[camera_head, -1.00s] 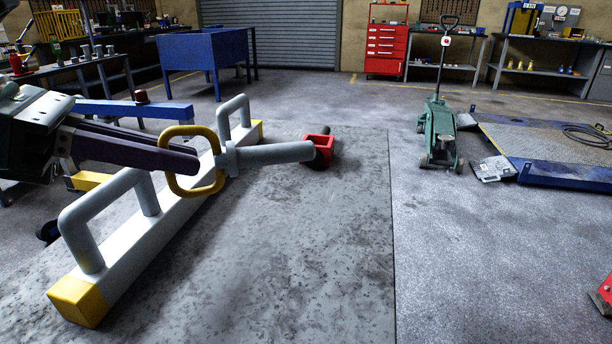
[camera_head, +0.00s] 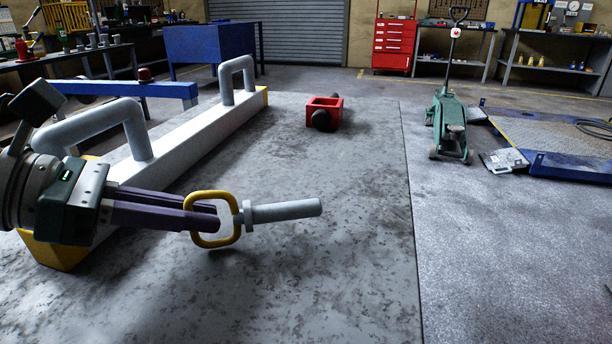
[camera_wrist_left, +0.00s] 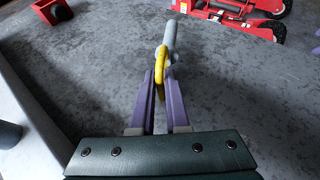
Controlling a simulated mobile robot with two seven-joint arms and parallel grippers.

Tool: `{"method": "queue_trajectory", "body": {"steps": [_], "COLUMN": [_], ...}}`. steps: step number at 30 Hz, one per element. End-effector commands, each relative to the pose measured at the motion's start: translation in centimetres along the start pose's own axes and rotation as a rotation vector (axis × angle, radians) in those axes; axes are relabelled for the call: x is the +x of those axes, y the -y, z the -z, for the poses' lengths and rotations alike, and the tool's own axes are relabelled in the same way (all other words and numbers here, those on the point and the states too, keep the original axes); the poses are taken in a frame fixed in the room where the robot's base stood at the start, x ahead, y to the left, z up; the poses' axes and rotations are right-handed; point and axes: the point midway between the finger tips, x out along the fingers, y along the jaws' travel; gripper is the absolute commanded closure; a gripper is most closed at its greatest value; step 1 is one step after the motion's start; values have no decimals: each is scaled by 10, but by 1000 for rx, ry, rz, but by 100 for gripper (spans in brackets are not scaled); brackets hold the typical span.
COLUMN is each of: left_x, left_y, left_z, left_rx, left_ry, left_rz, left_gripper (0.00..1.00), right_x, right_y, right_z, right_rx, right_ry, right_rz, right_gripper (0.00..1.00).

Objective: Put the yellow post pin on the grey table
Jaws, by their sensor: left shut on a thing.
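The post pin has a yellow ring handle (camera_head: 213,218) and a grey shaft (camera_head: 284,210). My left gripper (camera_head: 208,217) is shut on the yellow handle, and the shaft points right in the head view, nearly level. The left wrist view also shows the handle (camera_wrist_left: 160,72) between the purple fingers (camera_wrist_left: 160,98), with the shaft pointing away. The grey table (camera_head: 330,270) lies under the pin. The pin looks held above its top, though the exact gap is hard to tell.
A white beam (camera_head: 190,143) with grey handles and yellow ends lies along the table's left side. A red block (camera_head: 323,104) with a black round part sits at the far side. The table's middle and right are clear. A green trolley jack (camera_head: 449,125) stands beyond.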

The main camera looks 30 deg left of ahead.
Motion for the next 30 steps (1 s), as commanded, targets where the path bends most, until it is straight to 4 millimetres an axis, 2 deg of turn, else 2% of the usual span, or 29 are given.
{"method": "queue_trajectory", "body": {"steps": [7,8,15,25,30], "left_x": [1,1,1,-3,-28], "left_y": [0,0,0,0,0], "left_z": [2,2,2,-2,-3], "left_rx": [-2,-1,0,0,-5], "left_ry": [2,0,0,-1,-3], "left_rz": [-1,0,0,0,-2], "left_gripper": [100,83,57,57,57], "right_x": [0,0,-1,-3,-12], "right_y": [0,0,0,1,1], "right_z": [0,1,1,2,5], "right_rx": [0,1,3,5,5], "right_ry": [-1,-1,-2,-3,-4], "right_rz": [0,0,2,3,3], "right_gripper": [0,0,0,0,0]}}
